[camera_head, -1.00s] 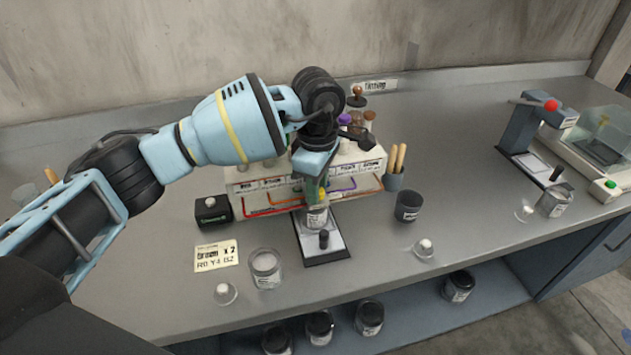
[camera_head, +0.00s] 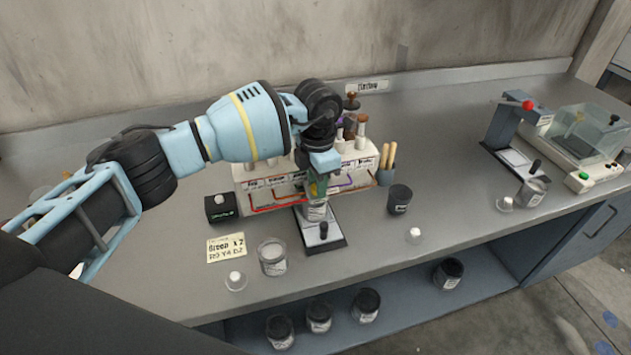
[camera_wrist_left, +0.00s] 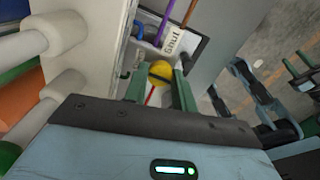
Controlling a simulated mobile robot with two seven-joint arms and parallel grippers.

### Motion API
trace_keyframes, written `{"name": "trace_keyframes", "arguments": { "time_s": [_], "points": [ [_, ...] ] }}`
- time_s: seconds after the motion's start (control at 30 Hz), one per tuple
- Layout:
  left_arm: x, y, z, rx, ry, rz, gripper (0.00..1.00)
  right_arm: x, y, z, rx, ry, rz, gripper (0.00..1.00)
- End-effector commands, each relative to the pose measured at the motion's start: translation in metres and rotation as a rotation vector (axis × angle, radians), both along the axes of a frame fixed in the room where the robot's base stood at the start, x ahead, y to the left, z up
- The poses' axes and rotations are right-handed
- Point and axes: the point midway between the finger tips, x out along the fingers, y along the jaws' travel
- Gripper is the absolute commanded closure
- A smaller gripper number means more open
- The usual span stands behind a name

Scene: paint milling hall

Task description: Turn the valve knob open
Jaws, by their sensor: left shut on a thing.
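My left gripper (camera_head: 317,187) reaches down at the front of the white dispenser (camera_head: 345,168), which has coloured lines and labels on its face. In the left wrist view its two green fingers (camera_wrist_left: 160,88) are shut on a round yellow valve knob (camera_wrist_left: 160,71), one finger on each side. In the head view the gripper hides the knob. A labelled glass jar (camera_head: 316,211) stands below the gripper on a small dark-framed platform (camera_head: 324,238). At the right of the left wrist view are blue and black arm parts with green tips, perhaps my right gripper (camera_wrist_left: 301,68); its opening is unclear.
A black box (camera_head: 221,208), a recipe card (camera_head: 226,248) and an open glass jar (camera_head: 272,257) stand left of the platform. A dark cup (camera_head: 399,199) and a holder with wooden sticks (camera_head: 387,172) are right.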

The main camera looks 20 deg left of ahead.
Motion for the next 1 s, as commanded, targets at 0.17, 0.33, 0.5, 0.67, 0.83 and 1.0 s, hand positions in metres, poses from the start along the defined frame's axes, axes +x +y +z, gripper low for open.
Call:
{"name": "trace_keyframes", "arguments": {
  "time_s": [0.17,0.33,0.5,0.67,0.83,1.0],
  "points": [
    [0.0001,0.0,0.0015,-0.001,-0.002,0.055,0.96,0.0019,-0.0011,0.0019,-0.003,-0.006,0.0,0.64],
    [0.0001,0.0,0.0006,0.001,-0.001,0.079,0.96,0.0027,-0.0013,0.0032,-0.003,-0.009,0.0,0.64],
    [0.0001,0.0,0.0,0.0,0.0,0.083,0.96,0.003,-0.0013,0.0036,-0.004,-0.01,0.0,0.64],
    [0.0001,0.0001,-0.0001,0.0,0.0,0.083,0.96,0.0036,-0.0012,0.0045,-0.003,-0.013,0.0,0.64],
    [0.0001,0.0001,-0.0002,0.0,0.0,0.082,0.6,0.0041,-0.0011,0.0056,-0.002,-0.015,-0.001,0.64],
    [0.0001,0.0001,-0.0001,0.0,0.0,0.081,0.52,0.0043,-0.001,0.0058,-0.002,-0.015,-0.001,0.64]
  ]
}}
